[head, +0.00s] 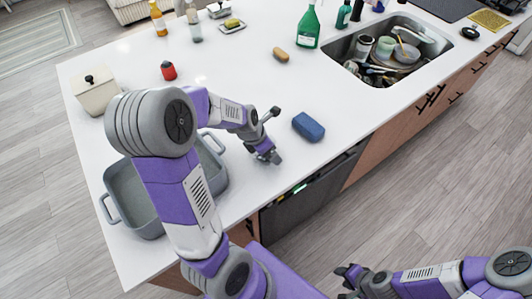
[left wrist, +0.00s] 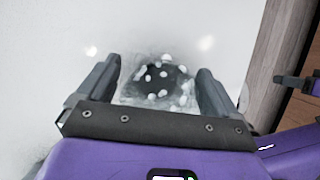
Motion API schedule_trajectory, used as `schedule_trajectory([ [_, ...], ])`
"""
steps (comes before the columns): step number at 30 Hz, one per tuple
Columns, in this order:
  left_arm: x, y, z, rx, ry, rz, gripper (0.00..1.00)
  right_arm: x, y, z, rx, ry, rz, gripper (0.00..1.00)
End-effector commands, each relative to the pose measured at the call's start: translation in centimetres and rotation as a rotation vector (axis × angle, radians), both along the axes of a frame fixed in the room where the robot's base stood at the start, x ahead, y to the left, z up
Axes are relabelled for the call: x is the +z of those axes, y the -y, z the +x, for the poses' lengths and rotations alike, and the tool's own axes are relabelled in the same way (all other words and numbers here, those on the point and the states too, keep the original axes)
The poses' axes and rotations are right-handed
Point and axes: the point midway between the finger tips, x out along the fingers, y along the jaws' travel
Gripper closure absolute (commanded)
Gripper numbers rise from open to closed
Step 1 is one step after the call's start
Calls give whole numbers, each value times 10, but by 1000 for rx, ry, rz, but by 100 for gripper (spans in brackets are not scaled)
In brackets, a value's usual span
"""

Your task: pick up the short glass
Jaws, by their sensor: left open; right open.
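My left gripper (head: 274,136) is over the white counter, its fingers spread apart. In the left wrist view its two fingers (left wrist: 158,85) stand open on either side of a clear glass-like object (left wrist: 157,92) with a dark patch and white highlights. This looks like the short glass; I cannot tell whether the fingers touch it. In the head view I cannot make out the glass by the gripper. My right gripper (head: 343,277) is open and empty, low over the floor in front of the island.
A blue sponge-like block (head: 308,126) lies right of my left gripper. A grey pot (head: 128,190) stands left, partly behind my arm. A white canister (head: 95,90), red item (head: 168,70) and green spray bottle (head: 307,27) stand farther back. The sink (head: 352,72) holds dishes.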

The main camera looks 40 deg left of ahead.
Motion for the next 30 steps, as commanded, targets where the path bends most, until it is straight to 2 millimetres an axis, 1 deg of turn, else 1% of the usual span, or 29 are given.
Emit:
schedule_trajectory([
  [6, 0, 0, 1, 0, 1, 1, 6, 0, 0, 0, 0, 0, 0, 57],
  [7, 0, 0, 1, 0, 1, 1, 9, 0, 0, 0, 0, 0, 0, 57],
  [18, 0, 0, 1, 0, 1, 1, 66, 0, 0, 0, 0, 0, 0, 57],
  [26, 3, 0, 1, -1, 2, 1, 67, 2, 0, 0, 0, 0, 0, 57],
  [29, 14, 0, 1, 0, 5, 1, 67, 9, 0, 0, 0, 0, 0, 57],
  [30, 21, 0, 2, -2, 6, 1, 67, 13, 0, 0, 0, 0, 0, 57],
])
